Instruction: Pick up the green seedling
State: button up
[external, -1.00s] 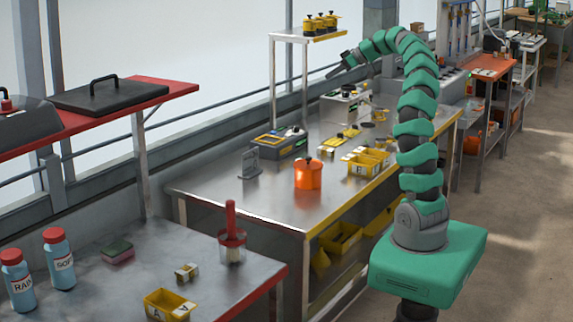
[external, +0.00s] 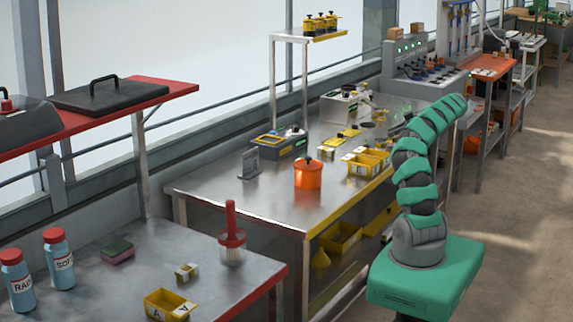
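I cannot make out a green seedling for certain. Small green shapes (external: 556,17) show on the far bench at the top right, too small to identify. My green segmented arm rises from its green base at the right and bends over toward the back right, by the far end of the steel bench (external: 230,196). My gripper is not discernible; the arm's end is turned away and hidden behind its own segments.
An orange pot (external: 308,174) stands on the steel bench, near yellow bins (external: 368,163). A grey machine with knobs (external: 425,82) stands behind the arm. The near table holds blue bottles (external: 59,262), a green-topped sponge (external: 118,250) and a red-handled tool (external: 231,238). Floor at right is clear.

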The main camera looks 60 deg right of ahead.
send_near(367, 146)
jog(key=w, duration=0.2)
jog(key=a, duration=0.1)
jog(key=shift+w+f+b, duration=0.35)
jog(key=shift+w, duration=0.05)
jog(key=shift+w+a+f, duration=0.15)
jog(key=shift+w+f, duration=0.2)
jog(key=shift+f, duration=0.1)
jog(key=b+x, duration=0.1)
jog(key=x, duration=0.3)
jog(key=shift+f, duration=0.25)
jog(key=shift+s, duration=0.1)
jog(key=c, duration=0.7)
